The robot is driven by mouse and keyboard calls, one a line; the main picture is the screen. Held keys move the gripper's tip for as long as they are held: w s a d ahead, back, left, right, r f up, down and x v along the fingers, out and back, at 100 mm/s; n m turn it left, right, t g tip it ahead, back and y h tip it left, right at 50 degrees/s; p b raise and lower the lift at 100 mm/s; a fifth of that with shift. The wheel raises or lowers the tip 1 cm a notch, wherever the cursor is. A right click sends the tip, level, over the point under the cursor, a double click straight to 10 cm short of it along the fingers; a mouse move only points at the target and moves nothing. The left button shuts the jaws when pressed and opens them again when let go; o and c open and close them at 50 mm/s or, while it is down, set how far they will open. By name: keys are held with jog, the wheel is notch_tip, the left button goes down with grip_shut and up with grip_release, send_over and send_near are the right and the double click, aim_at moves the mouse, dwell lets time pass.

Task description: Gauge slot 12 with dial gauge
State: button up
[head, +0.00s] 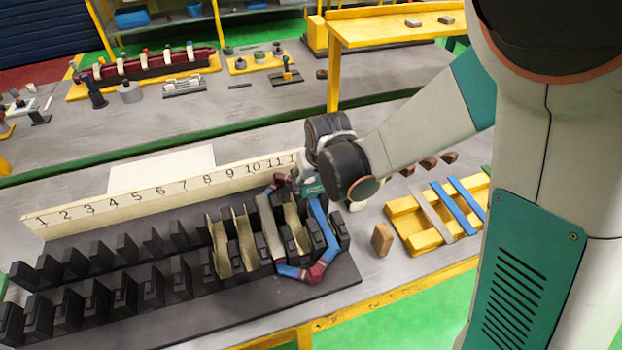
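The black slotted stator block (180,322) lies on the near bench in two rows of teeth. The cream number strip (160,195) behind it reads 1 to 11; my arm covers its right end, so the 12 is hidden. A blue and maroon coil (291,272) loops around the right-end slots. My gripper (310,188) is low over the block's right end, by the back of the coil. A small teal part shows there; I cannot tell whether it is the dial gauge or part of my gripper. The fingertips are hidden, and no dial face is visible.
A yellow rack (410,232) with grey and blue bars and a brown block (382,239) are to the right. The back bench (190,115) holds fixtures, with clear surface in front.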

jog(key=o, duration=1.1)
jog(key=shift+o, duration=0.2)
